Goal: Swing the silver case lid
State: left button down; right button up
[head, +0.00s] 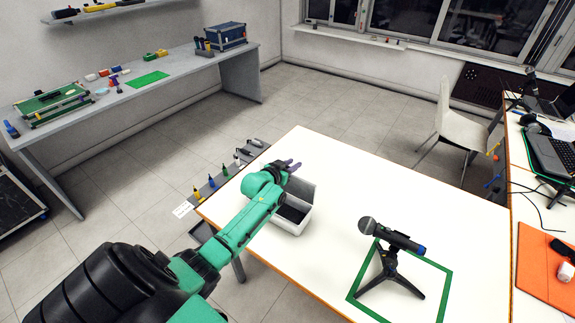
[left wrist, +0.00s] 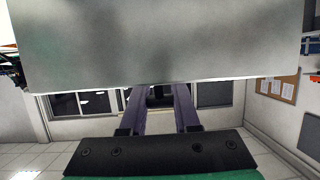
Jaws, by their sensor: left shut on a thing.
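The silver case (head: 290,218) stands on the white table, left of its middle, with a dark inside. Its lid (head: 302,190) is raised at the back of the case. My left gripper (head: 293,165) is at the lid's upper edge, and its arm hides part of the case. In the left wrist view the lid (left wrist: 160,45) fills the top as a broad grey plate. The fingers of my left gripper (left wrist: 160,100) reach to the plate's lower edge and are shut on it. My right gripper is in neither view.
A microphone (head: 392,237) on a small black tripod (head: 389,278) stands in a green square outline on the white table (head: 350,190). A strip of tools (head: 225,180) lies along the table's left edge. The table behind and right of the case is clear.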

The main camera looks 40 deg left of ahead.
pick_arm(q)
jog(key=shift+w+f+b, duration=0.2)
jog(key=shift+w+b, duration=0.1)
jog(key=shift+w, duration=0.3)
jog(key=shift+s+f, duration=0.1)
jog(key=shift+f, duration=0.15)
dwell(0.6)
